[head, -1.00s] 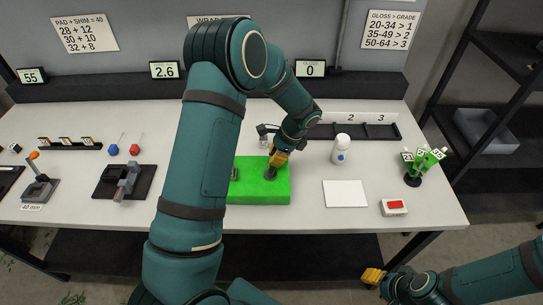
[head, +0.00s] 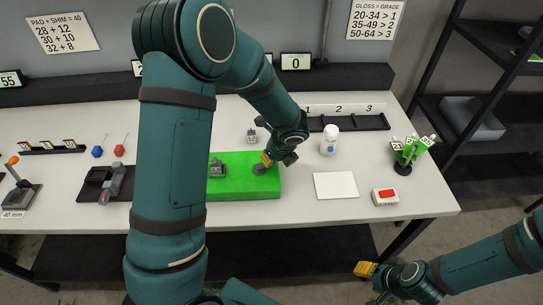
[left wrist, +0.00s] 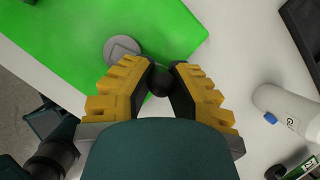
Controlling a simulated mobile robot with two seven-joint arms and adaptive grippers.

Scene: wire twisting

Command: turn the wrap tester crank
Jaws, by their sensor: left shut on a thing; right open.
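The wrap tester appears to be the bright green block (head: 245,187) on the white table, also in the left wrist view (left wrist: 100,25). A grey round hub (left wrist: 122,49) is on its top near the right end; a dark grey fixture (head: 217,166) stands further left on it. My left gripper (head: 267,160) is over the block's right end. In the left wrist view its yellow fingers (left wrist: 162,76) are shut on a black round knob (left wrist: 160,84), probably the crank's; the crank arm is mostly hidden. My right gripper (head: 366,269) is open and empty, low in front of the table.
Right of the block are a white bottle (head: 329,140), a white card (head: 335,186), a red-buttoned box (head: 385,197) and a green tag stand (head: 405,155). A small metal piece (head: 252,136) lies behind the block. A numbered rack (head: 350,123) is at the back.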

